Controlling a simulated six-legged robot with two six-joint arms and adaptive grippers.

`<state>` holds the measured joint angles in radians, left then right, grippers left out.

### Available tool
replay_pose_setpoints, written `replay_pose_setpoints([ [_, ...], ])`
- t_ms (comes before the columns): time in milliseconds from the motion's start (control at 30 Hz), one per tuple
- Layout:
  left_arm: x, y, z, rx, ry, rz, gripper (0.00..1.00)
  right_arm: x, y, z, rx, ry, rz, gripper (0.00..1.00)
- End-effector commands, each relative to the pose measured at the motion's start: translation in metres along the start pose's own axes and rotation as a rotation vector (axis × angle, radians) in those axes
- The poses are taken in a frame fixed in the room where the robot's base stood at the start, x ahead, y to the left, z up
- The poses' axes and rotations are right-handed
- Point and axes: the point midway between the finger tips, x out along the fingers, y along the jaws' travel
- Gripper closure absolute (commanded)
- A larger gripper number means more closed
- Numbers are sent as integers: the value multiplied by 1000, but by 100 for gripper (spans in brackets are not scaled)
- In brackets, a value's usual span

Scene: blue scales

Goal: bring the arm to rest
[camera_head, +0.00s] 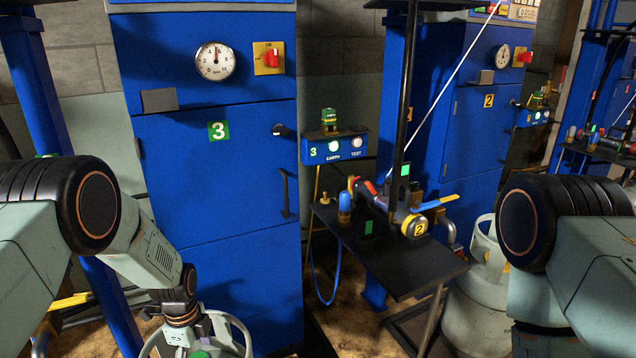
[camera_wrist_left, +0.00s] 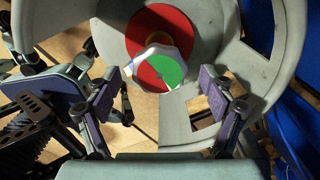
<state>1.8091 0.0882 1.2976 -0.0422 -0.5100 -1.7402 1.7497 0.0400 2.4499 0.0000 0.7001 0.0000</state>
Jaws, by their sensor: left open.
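My left gripper (camera_wrist_left: 162,80) is open in the left wrist view, its two purple-grey fingers spread apart. The fingers do not visibly grip the knob; the exact gap is hard to judge. In the head view my left arm (camera_head: 150,250) reaches down to this cylinder's collar at the bottom edge, and the fingertips are hidden. My right arm (camera_head: 560,250) shows at the right, its gripper out of view.
A blue cabinet (camera_head: 215,190) marked 3 stands ahead, with a dial (camera_head: 215,61) and red switch (camera_head: 272,58). A dark shelf (camera_head: 395,270) holds fittings, below a blue EARTH/TEST box (camera_head: 333,148).

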Motion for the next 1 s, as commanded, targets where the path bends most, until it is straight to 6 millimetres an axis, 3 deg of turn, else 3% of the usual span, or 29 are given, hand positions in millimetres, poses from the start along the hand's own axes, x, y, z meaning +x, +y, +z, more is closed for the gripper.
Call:
replay_pose_setpoints([
  [367,-5,0,0,20,0,0,18,0,0,0,0,0,0,66],
  [1000,-103,0,0,19,0,-1,18,0,0,0,0,0,0,66],
])
